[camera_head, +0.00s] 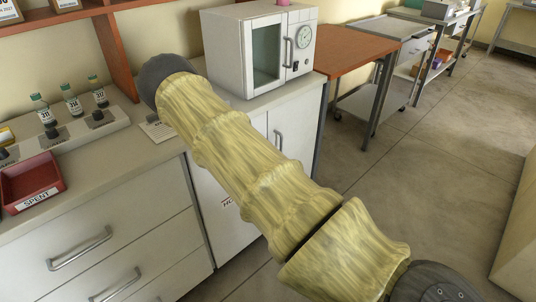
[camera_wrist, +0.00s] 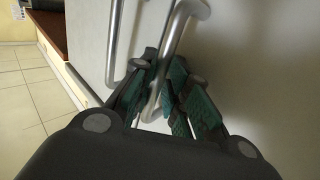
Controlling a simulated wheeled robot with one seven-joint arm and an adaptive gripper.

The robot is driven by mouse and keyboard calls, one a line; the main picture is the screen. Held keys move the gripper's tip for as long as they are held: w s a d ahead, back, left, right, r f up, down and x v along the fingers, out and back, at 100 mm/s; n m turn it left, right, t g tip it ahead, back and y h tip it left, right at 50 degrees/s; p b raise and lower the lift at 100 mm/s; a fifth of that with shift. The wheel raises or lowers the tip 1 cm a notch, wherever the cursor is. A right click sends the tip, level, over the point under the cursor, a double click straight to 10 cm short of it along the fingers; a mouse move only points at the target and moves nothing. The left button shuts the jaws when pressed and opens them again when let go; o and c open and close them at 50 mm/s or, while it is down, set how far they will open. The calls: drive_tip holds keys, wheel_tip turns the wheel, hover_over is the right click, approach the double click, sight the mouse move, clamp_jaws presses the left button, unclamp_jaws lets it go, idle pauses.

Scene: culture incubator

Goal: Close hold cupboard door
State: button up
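The hold cupboard (camera_head: 226,200) is the white cabinet under the counter, with a partly hidden label starting "HO". Its doors have two upright bar handles (camera_head: 278,138) side by side. My arm crosses in front and hides much of the doors, and my gripper is hidden in the head view. In the wrist view, my gripper (camera_wrist: 160,75) has its dark fingers with green pads drawn close together around the right-hand metal handle (camera_wrist: 183,22). The other handle (camera_wrist: 112,45) stands just left of the fingers. The door faces look about flush; the seam is not clear.
A white incubator (camera_head: 262,50) stands on the counter above the cupboard. Drawers (camera_head: 110,255) lie to its left, with a red tray (camera_head: 32,182) and several bottles on top. A brown table (camera_head: 350,48) stands to the right. The floor (camera_head: 400,165) at right is clear.

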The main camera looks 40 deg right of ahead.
drive_tip(key=shift+s+f, duration=0.1)
idle(0.3)
drive_tip(key=v, duration=1.2)
idle(0.3)
